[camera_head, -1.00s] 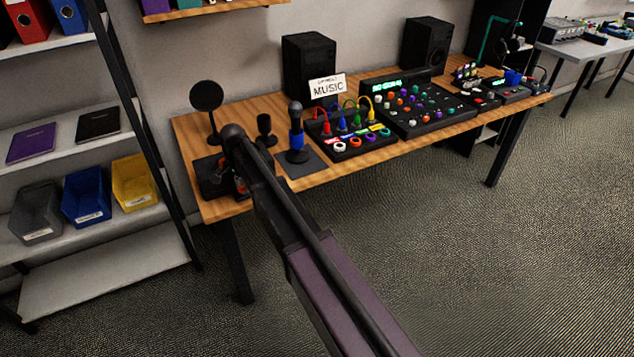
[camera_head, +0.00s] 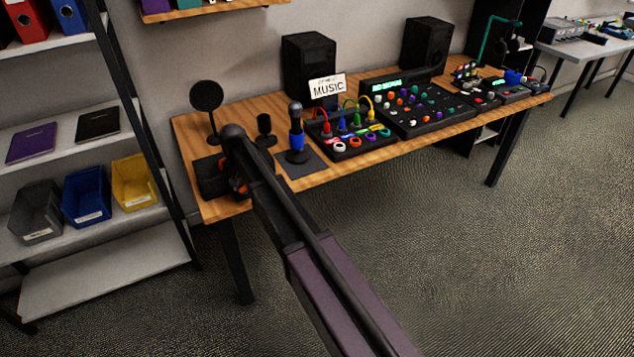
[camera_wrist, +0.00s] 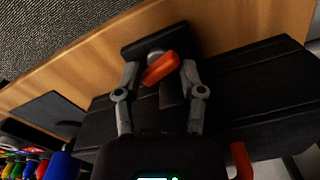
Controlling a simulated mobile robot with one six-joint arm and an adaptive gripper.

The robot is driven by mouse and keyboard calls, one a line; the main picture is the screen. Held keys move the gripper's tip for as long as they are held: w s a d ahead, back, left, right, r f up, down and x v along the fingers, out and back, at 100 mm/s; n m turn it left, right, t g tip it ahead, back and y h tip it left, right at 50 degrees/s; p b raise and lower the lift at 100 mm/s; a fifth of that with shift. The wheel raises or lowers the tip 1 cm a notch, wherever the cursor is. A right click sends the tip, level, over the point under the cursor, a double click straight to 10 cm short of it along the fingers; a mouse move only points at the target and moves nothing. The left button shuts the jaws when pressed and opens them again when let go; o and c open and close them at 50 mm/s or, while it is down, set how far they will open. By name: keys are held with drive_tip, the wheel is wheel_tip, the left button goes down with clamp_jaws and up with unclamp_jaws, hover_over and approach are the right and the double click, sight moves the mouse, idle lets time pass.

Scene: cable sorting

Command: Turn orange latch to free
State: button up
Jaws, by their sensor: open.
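The orange latch (camera_wrist: 160,68) is a short, rounded bar on a small black base (camera_wrist: 133,47) in the wrist view. It lies at a slant, its upper right end higher than its lower left end. My gripper (camera_wrist: 160,72) is open, with one grey finger on each side of the latch. Whether either finger touches it I cannot tell. In the head view, my own arm covers most of the gripper and latch, and only a bit of orange (camera_head: 238,187) shows at the left end of the wooden desk (camera_head: 222,207).
A second red-orange piece (camera_wrist: 241,160) shows low in the wrist view. On the desk stand a microphone (camera_head: 296,135) on a dark mat, a round black disc on a stand (camera_head: 206,96), a mixer (camera_head: 420,108) and two speakers. A shelf with bins (camera_head: 87,196) is at the left.

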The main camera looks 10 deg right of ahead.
drive_tip(key=n, duration=0.4)
drive_tip(key=shift+r, duration=0.3)
wheel_tip(320, 180, up, 14)
drive_tip(key=f+p, duration=0.1)
drive_tip(key=p, duration=1.3)
drive_tip(key=s+d+r+m+p, duration=0.1)
drive_tip(key=s+d+r+m, duration=0.1)
drive_tip(key=s+d, duration=1.7)
drive_tip(key=shift+s+d, duration=0.4)
drive_tip(key=shift+s, duration=0.45)
drive_tip(key=shift+c, duration=1.4)
drive_tip(key=m+b, duration=0.1)
drive_tip(key=m, duration=0.6)
hover_over(243, 186)
drive_tip(key=shift+f, duration=0.9)
